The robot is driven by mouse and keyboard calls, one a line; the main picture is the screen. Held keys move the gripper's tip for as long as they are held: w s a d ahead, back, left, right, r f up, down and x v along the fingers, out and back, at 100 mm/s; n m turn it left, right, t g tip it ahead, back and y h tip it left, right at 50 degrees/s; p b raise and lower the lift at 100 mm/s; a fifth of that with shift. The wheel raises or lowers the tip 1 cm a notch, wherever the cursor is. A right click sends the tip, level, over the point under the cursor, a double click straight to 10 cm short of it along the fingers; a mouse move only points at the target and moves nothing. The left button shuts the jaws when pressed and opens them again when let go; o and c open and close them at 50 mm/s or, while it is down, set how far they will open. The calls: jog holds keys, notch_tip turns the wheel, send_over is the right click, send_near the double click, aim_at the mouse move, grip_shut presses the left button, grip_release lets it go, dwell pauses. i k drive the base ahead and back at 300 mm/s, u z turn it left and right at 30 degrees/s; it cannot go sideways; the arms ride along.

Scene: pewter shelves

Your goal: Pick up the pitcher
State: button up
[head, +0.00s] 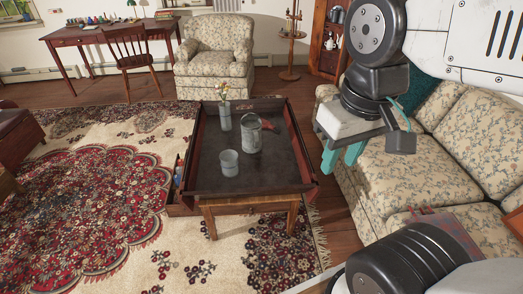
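The pitcher (251,134) is a grey metal-looking vessel with a handle arching at its top. It stands upright on the coffee table (199,184), a little right of the table's middle. My gripper (342,158) has teal fingers and hangs to the right of the table, over the sofa side, apart from the pitcher. The two fingers show with a gap between them, and nothing is seen in it.
A grey cup (229,163) stands in front of the pitcher, and a glass vase with flowers (225,118) stands behind it to the left. A red item (267,125) lies beside the pitcher. The table has raised edges. A floral sofa (405,165) is on the right; an armchair (214,55) stands behind.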

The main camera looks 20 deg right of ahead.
aim_at(251, 126)
jog(key=z, duration=0.85)
jog(key=i, duration=0.95)
jog(key=u, duration=0.55)
